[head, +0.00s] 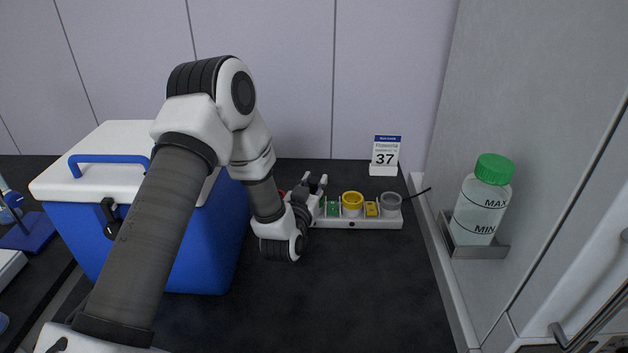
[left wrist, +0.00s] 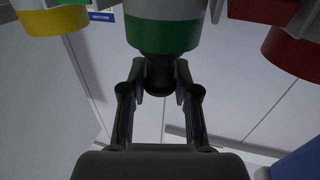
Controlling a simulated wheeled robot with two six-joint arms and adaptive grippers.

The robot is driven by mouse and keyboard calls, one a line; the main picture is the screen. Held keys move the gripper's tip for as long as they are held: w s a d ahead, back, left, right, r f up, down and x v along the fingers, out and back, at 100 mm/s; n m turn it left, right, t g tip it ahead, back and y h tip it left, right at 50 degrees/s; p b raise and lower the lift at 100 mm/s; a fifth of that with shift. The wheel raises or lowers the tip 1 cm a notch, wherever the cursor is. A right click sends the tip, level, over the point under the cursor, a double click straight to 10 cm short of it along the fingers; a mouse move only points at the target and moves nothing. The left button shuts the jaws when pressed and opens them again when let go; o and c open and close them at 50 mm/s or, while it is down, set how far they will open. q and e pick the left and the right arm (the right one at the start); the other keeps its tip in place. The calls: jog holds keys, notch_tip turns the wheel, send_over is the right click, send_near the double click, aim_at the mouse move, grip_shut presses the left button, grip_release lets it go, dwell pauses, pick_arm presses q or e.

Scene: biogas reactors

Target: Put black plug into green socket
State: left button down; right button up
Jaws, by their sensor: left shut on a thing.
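The green-banded socket (left wrist: 165,35) hangs large at the top middle of the left wrist view. A black plug (left wrist: 160,76) sits between the fingertips of my left gripper (left wrist: 160,88), which is shut on it. The plug's end meets the green-banded socket; I cannot tell how far in it sits. In the head view my left gripper (head: 315,183) is over the left part of the white socket strip (head: 325,223) and hides the green socket and the plug. My right gripper is not in view.
On the strip are a yellow socket (head: 352,202) and a grey socket (head: 391,203); a red one (left wrist: 292,50) is partly hidden. A blue cooler (head: 205,262) stands left. A calendar (head: 385,152) stands behind; a bottle (head: 480,208) is right. The front counter is clear.

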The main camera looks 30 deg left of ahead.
pick_arm(q)
jog(key=shift+s+f+b, duration=0.1)
jog(key=shift+f+b, duration=0.1)
jog(key=shift+b, duration=0.1)
jog(key=shift+f, duration=0.15)
jog(key=c, duration=0.9)
grip_release()
jog(key=shift+o, duration=0.2)
jog(key=shift+r, duration=0.25)
jog(key=shift+r+p, duration=0.4)
jog(key=shift+p, duration=0.1)
jog(key=b+v, duration=0.2)
jog(key=v, duration=1)
jog(key=shift+f+b, duration=0.25)
jog(key=shift+b, duration=0.15)
